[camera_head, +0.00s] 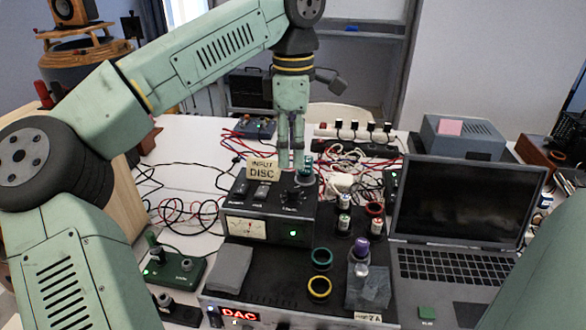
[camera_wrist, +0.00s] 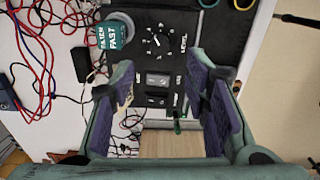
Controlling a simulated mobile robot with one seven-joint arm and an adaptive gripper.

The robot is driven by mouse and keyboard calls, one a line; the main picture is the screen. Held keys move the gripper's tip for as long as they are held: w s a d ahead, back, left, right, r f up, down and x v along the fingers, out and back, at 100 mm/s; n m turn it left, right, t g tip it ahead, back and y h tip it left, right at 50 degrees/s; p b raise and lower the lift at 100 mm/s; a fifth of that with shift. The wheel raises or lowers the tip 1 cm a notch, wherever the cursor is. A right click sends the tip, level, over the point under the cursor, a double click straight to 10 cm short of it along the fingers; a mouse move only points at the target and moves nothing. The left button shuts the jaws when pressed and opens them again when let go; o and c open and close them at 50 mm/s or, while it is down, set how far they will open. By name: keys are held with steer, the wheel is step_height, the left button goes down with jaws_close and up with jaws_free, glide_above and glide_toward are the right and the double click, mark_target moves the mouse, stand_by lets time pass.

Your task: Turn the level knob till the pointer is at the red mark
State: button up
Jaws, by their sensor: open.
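The black box (camera_head: 270,208) stands on a larger black unit in the head view. Its top carries the level knob (camera_head: 292,197), a small dark knob at the right. In the wrist view the level knob (camera_wrist: 157,42) sits inside a ring of white ticks beside the word LEVEL. I cannot make out a red mark on that ring. The box's front has a lit meter (camera_head: 247,228); its needle and marks are too small to read. My gripper (camera_head: 291,160) is open and empty, pointing down above the back of the box. In the wrist view its fingers (camera_wrist: 162,72) are apart, with the knob beyond them.
A green tape roll or can (camera_wrist: 115,32) stands close to the knob. An INPUT DISC card (camera_head: 263,170) and two rocker switches (camera_wrist: 157,80) are on the box too. A laptop (camera_head: 455,225) stands at right; cables lie behind and left.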

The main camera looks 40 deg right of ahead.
steer(key=shift+r, duration=1.5)
